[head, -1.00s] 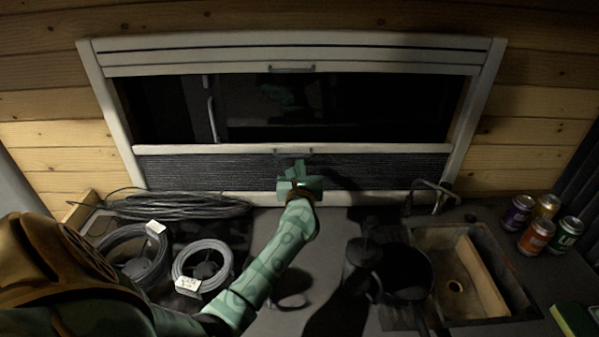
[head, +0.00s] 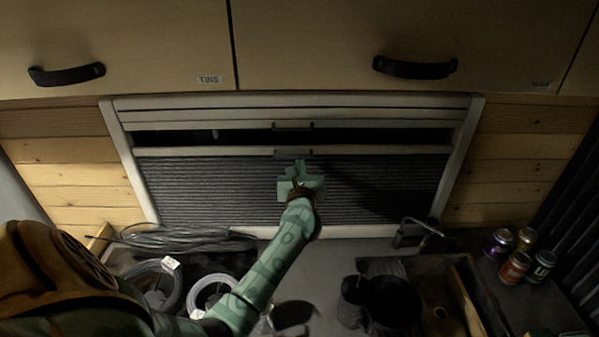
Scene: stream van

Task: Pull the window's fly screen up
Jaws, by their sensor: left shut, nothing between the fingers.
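The window (head: 132,180) has a pale frame set in the plank wall. Its pleated dark fly screen (head: 210,190) covers most of the opening, from the sill up to a pale top rail (head: 220,151). A narrow dark gap lies between this rail and the upper blind's bar. A small handle (head: 293,154) sits on the middle of the screen rail. My left gripper (head: 300,168) is shut, just below and at that handle; its fingers hide part of the handle, and I cannot tell whether they touch it. My right gripper is not in view.
Overhead cupboards (head: 300,45) with black handles hang above the window.

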